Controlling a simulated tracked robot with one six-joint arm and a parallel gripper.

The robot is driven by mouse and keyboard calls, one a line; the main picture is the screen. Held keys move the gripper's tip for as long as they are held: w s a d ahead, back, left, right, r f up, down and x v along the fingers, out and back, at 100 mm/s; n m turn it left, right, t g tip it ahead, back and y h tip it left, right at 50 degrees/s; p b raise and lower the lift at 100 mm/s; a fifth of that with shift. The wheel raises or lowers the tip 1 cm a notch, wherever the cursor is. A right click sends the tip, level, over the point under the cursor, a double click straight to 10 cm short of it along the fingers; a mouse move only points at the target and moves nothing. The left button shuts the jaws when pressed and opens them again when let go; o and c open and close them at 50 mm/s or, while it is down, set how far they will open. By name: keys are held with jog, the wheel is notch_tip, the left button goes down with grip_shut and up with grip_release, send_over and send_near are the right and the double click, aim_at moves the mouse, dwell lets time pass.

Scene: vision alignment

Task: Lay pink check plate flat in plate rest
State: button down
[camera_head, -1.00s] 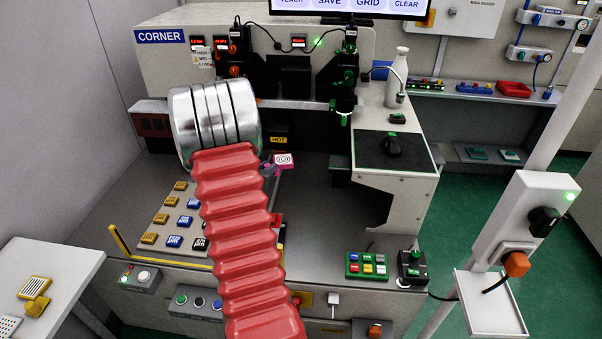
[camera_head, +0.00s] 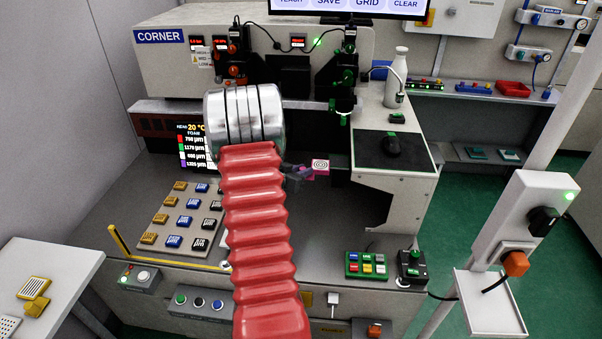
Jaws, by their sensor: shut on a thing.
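The pink check plate (camera_head: 320,167) is a small pink-edged plate with a white face and a dark ring target. My gripper (camera_head: 300,173) shows only in part, as dark and purplish fingers just left of the plate, and is shut on it. The plate is held above the machine's grey deck, target face showing. My red bellows-covered arm and its silver wrist hide the rest of the gripper. I cannot pick out the plate rest; it may be hidden behind my arm.
A panel of gold, blue and black blocks (camera_head: 180,216) lies left of my arm. A display (camera_head: 190,145) stands behind it. Black camera units (camera_head: 343,85) hang at the back. The deck right of my arm is clear.

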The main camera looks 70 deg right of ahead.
aim_at(316, 165)
jog(key=shift+s+r+x, duration=0.15)
jog(key=shift+s+x, duration=0.05)
jog(key=shift+x, duration=0.95)
jog(key=shift+s+r+x, duration=0.2)
jog(key=shift+s+x, duration=0.05)
jog(key=shift+x, duration=0.85)
jog(key=shift+s+r+x, duration=0.15)
jog(key=shift+s+x, duration=0.05)
jog(key=shift+x, duration=0.95)
jog(key=shift+s+d, duration=0.3)
jog(key=shift+d, duration=0.4)
jog(key=shift+s+d, duration=0.35)
jog(key=shift+d, duration=0.4)
jog(key=shift+s+d, duration=0.3)
jog(key=shift+d, duration=0.4)
jog(key=shift+f, duration=0.3)
jog(key=shift+w+f, duration=0.1)
jog(key=shift+f, duration=0.1)
jog(key=c, duration=1.5)
grip_release()
jog(key=shift+a, duration=0.1)
